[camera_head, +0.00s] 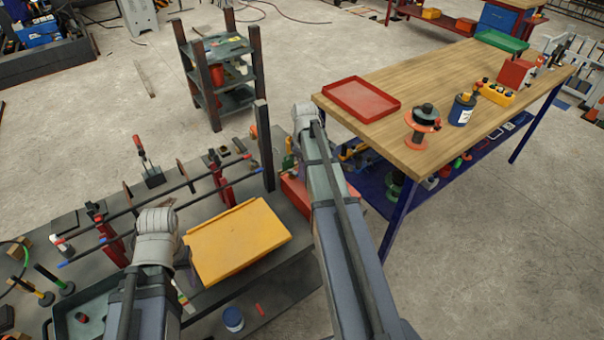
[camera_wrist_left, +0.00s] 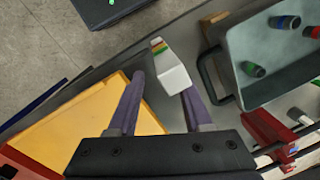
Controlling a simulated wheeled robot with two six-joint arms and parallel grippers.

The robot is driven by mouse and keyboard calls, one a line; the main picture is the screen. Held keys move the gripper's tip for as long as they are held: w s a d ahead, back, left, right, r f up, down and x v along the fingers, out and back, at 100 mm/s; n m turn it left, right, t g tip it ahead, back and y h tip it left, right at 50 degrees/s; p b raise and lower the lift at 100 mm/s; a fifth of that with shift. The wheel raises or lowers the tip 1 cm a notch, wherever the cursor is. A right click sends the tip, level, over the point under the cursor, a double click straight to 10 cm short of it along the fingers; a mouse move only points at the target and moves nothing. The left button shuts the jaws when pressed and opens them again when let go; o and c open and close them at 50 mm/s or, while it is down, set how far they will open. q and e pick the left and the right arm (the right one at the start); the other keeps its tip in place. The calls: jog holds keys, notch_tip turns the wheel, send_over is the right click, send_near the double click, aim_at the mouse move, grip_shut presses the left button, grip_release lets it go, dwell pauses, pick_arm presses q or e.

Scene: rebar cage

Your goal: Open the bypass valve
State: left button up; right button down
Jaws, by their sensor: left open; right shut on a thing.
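My left gripper (camera_head: 186,280) is low over the grey bench, beside the yellow tilted panel. In the left wrist view its two purple fingers (camera_wrist_left: 162,84) are open, with a white block with coloured stripes (camera_wrist_left: 173,73) showing between their tips; I cannot tell whether they touch it. My right gripper (camera_head: 299,168) is at the bench's right end, mostly hidden by its own arm. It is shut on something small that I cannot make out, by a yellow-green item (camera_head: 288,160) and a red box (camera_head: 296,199). I cannot pick out a bypass valve with certainty.
The yellow panel (camera_head: 238,240) lies between my arms. Bars on red stands (camera_head: 112,243) cross the bench behind it. A grey tray (camera_wrist_left: 240,40) with small cylinders and a blue pot (camera_head: 233,319) are near my left arm.

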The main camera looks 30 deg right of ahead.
jog(key=n, duration=0.1)
jog(key=w+d+n, duration=0.1)
jog(key=n, duration=0.2)
jog(key=w+d+n, duration=0.1)
jog(key=n, duration=0.1)
jog(key=shift+n, duration=0.3)
jog(key=n, duration=0.1)
jog(key=w+n, duration=0.1)
jog(key=n, duration=0.1)
jog(key=shift+w+d, duration=0.2)
jog(key=shift+d, duration=0.05)
jog(key=shift+w+n, duration=0.3)
jog(key=shift+n, duration=0.5)
jog(key=shift+w+n, duration=0.3)
jog(key=shift+n, duration=0.5)
jog(key=shift+w+n, duration=0.1)
jog(key=shift+n, duration=0.2)
jog(key=c, duration=0.8)
grip_release()
jog(key=shift+o, duration=0.2)
jog(key=shift+r, duration=0.1)
